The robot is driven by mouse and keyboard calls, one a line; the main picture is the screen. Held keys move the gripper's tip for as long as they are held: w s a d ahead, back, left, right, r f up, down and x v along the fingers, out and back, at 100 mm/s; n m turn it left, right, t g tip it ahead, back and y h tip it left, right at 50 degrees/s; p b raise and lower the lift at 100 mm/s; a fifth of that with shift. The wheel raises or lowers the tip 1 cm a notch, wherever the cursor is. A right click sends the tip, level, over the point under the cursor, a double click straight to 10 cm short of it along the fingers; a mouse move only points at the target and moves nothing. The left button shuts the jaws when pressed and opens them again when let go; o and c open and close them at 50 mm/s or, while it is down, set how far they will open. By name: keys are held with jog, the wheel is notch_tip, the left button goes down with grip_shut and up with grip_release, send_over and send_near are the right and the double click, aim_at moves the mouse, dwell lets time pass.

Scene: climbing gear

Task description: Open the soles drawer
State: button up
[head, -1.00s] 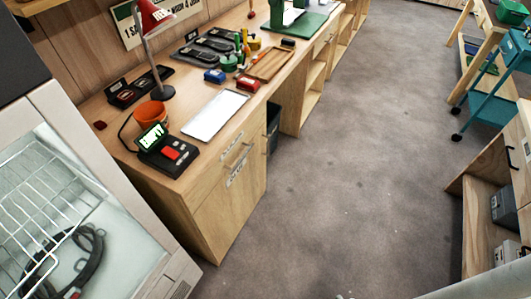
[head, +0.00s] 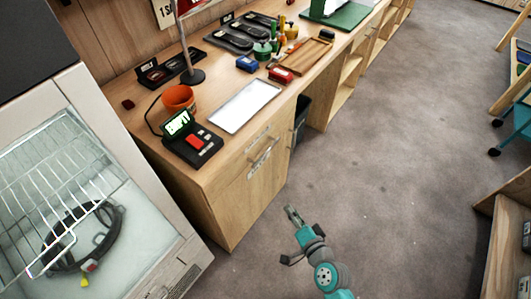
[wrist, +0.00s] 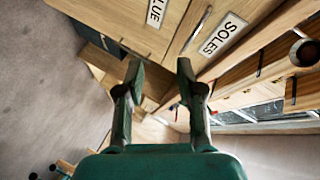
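The soles drawer is the upper front of the wooden desk unit, labelled SOLES (wrist: 222,35) in the wrist view, with a bar handle (wrist: 197,28) beside the label. It looks closed. In the head view the drawer front (head: 246,148) lies just under the desktop edge; its label is too small to read there. A panel labelled GLUE (wrist: 155,12) lies below it. My gripper (wrist: 159,70) is open and empty, its two fingers apart. In the head view my gripper (head: 291,211) is over the floor, in front of the unit and apart from it.
A glass-fronted cabinet (head: 185,255) stands at the left. Grey floor (head: 400,160) is free to the right.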

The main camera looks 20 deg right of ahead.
aim_at(265, 153)
jog(key=w+m, duration=0.1)
jog(key=w, duration=0.7)
jog(key=w+a+r+y, duration=0.1)
jog(key=w, duration=0.7)
jog(key=w+m+t+y, duration=0.1)
jog(key=w, duration=0.7)
jog(key=shift+w+a+r+m, duration=0.2)
jog(key=shift+a+r+m, duration=0.1)
jog(key=shift+r, duration=0.1)
grip_shut()
